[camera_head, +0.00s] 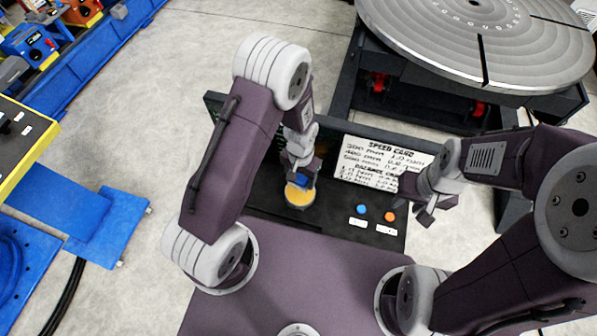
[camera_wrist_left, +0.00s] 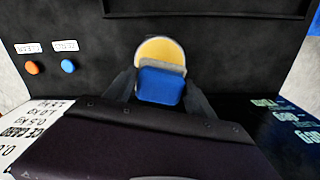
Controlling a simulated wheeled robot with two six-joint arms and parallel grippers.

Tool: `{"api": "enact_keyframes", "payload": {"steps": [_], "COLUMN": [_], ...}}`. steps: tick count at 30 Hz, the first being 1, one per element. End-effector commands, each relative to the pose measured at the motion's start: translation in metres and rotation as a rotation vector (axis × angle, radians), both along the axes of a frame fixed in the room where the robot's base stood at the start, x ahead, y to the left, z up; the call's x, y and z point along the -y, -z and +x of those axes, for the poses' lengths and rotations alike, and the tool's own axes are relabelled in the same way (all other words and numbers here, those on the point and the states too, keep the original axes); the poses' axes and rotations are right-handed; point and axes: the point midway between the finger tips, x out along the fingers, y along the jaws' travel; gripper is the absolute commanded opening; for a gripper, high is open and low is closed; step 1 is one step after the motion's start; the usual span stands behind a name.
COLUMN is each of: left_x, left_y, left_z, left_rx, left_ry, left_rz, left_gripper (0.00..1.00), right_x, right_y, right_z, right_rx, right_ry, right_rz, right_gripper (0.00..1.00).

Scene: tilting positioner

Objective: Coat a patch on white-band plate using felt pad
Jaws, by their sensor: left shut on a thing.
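My left gripper (camera_head: 300,176) is shut on a blue block, apparently the felt pad (camera_head: 302,180). In the left wrist view the pad (camera_wrist_left: 161,85) sits between the fingers. Just below and partly behind it is a round dish with yellow contents (camera_head: 299,196), which also shows in the left wrist view (camera_wrist_left: 158,49). The pad overlaps the dish in both views; I cannot tell whether they touch. My right gripper (camera_head: 427,213) hangs over the right side of the dark panel, and its jaw opening is unclear. No plate with a white band can be made out.
The black panel (camera_head: 265,215) carries a blue button (camera_head: 361,209), an orange button (camera_head: 390,216) and a white speed card (camera_head: 382,163). A large round metal turntable (camera_head: 480,40) stands at the back right. Blue equipment (camera_head: 95,215) is at the left.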

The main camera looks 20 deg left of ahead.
Motion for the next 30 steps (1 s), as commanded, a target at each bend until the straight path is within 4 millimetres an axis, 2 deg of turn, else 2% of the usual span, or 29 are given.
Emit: {"api": "enact_keyframes", "payload": {"steps": [5,17,30], "left_x": [0.0,0.0,0.0], "left_y": [0.011,0.059,0.06], "left_z": [0.0,0.0,0.0], "left_rx": [0.0,0.0,0.0], "left_ry": [-0.001,-0.001,-0.001], "left_rz": [0.0,0.0,0.0], "left_gripper": [0.31,0.31,0.31], "right_x": [0.0,0.0,0.0], "right_y": [0.011,0.052,0.052], "right_z": [0.0,0.0,0.0], "right_rx": [0.0,0.0,0.0], "right_ry": [0.0,0.0,0.0], "right_rz": [0.0,0.0,0.0], "right_gripper": [0.36,0.36,0.36]}}
